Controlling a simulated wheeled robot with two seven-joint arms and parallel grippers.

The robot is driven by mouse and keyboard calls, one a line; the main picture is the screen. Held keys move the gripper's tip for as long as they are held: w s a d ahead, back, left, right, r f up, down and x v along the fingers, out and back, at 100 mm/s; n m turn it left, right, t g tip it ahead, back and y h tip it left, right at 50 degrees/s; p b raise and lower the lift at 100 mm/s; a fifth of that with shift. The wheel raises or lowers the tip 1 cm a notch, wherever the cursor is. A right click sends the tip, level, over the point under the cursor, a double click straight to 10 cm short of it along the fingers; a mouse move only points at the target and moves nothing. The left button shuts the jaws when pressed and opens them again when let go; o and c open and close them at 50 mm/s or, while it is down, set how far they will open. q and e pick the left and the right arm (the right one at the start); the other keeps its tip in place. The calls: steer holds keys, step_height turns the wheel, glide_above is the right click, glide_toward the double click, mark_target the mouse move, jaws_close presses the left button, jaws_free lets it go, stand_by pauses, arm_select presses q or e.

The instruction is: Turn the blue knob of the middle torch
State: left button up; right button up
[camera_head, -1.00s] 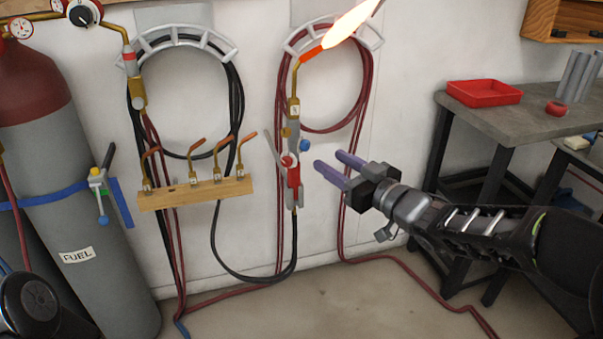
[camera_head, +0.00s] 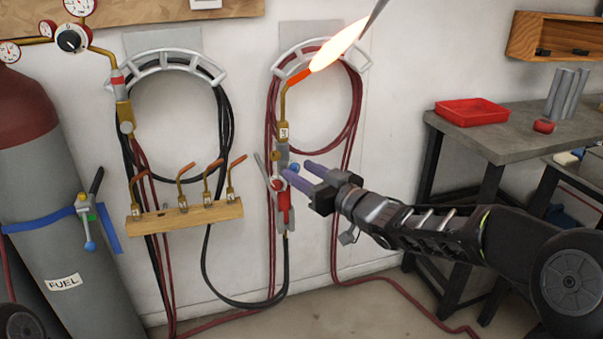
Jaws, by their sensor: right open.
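The middle torch (camera_head: 283,196) hangs upright on the wall, with a brass neck and a bright flame (camera_head: 338,46) at its tip. Its small blue knob (camera_head: 294,167) sits on the right side of the torch body. A brass knob (camera_head: 274,156) and a red knob (camera_head: 277,184) are on the same body. My right gripper (camera_head: 296,169) is open, its two purple fingers pointing left. Its fingertips overlap the blue knob's place in the picture, one above and one below; I cannot tell whether they touch it. My left gripper is not in view.
A wooden rack (camera_head: 187,213) with several copper tips is left of the torch. A grey fuel cylinder (camera_head: 70,250) stands at far left. Hoses hang in coils behind. A grey workbench (camera_head: 520,140) with a red tray (camera_head: 471,112) is at right.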

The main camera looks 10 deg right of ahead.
steer(key=shift+w+a, duration=0.1)
steer(key=shift+w, duration=0.2)
jaws_close()
stand_by(0.4)
